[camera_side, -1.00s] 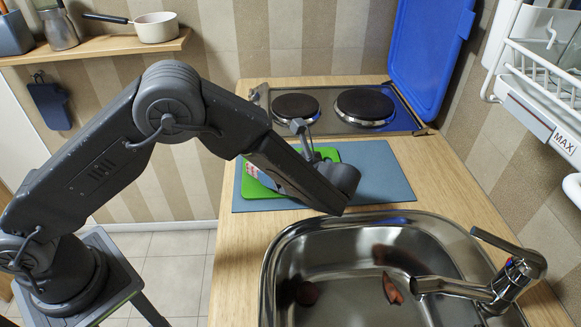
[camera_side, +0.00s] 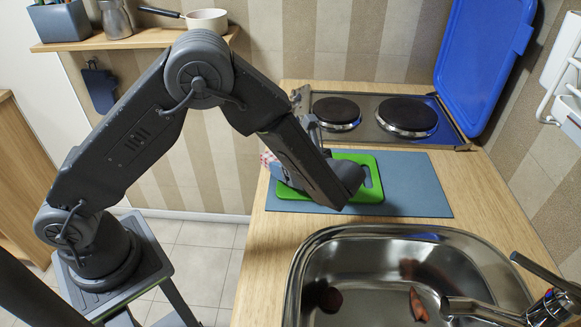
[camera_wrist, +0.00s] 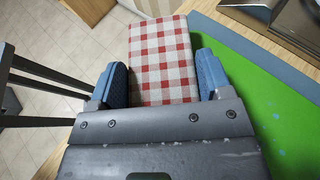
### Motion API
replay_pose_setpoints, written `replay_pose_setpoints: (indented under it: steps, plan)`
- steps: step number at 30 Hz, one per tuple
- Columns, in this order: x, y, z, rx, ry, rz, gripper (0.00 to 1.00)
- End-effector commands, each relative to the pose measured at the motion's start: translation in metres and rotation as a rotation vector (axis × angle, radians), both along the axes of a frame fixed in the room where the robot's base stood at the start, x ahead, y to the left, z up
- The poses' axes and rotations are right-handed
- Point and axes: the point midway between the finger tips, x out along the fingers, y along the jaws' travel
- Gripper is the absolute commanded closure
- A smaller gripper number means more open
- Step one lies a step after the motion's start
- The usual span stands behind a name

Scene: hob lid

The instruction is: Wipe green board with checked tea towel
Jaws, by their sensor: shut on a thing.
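The red-and-white checked tea towel (camera_wrist: 162,62) is folded into a thick pad between the two blue finger pads of my gripper (camera_wrist: 163,85), which is shut on it. The green board (camera_side: 370,182) lies on a blue-grey mat (camera_side: 420,188). In the side view, my wrist covers the board's left part, and a little of the towel (camera_side: 268,160) shows at its left end. In the wrist view, the board (camera_wrist: 285,110) is to the right of the towel and has a few pale bluish spots. I cannot tell whether the towel touches the board.
Behind the mat is a hob (camera_side: 375,118) with two dark plates. Its blue lid (camera_side: 485,65) stands raised at the back right. A steel sink (camera_side: 400,245) with reddish-brown items inside is in front. The wooden counter (camera_side: 490,190) is clear right of the mat.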

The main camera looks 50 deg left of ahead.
Motion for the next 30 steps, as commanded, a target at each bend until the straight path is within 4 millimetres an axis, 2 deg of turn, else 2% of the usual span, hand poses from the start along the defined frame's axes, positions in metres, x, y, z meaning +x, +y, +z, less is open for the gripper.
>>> replay_pose_setpoints:
  steps: [30]
  plan:
    - [0.066,-0.068,-0.001,-0.001,-0.002,-0.003,0.52]
